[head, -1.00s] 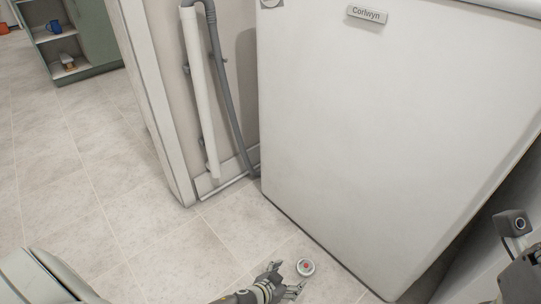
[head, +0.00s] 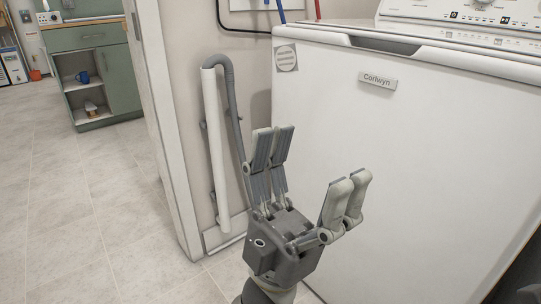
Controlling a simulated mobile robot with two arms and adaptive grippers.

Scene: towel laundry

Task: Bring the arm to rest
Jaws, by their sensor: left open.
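My left gripper (head: 308,178) stands large in the lower middle of the head view, with its fingers pointing up. Its fingers are spread wide apart, and nothing is between them. It is in front of the white washing machine (head: 420,180), whose front panel carries a "Corlwyn" badge. From this view I cannot tell how far the gripper is from the panel. My right gripper is not in view.
A white pipe (head: 215,150) and a grey hose run down the wall left of the machine. A white door frame (head: 165,130) stands beside them. Open tiled floor (head: 80,220) lies to the left. A green cabinet (head: 95,70) with a blue mug (head: 84,77) stands farther back.

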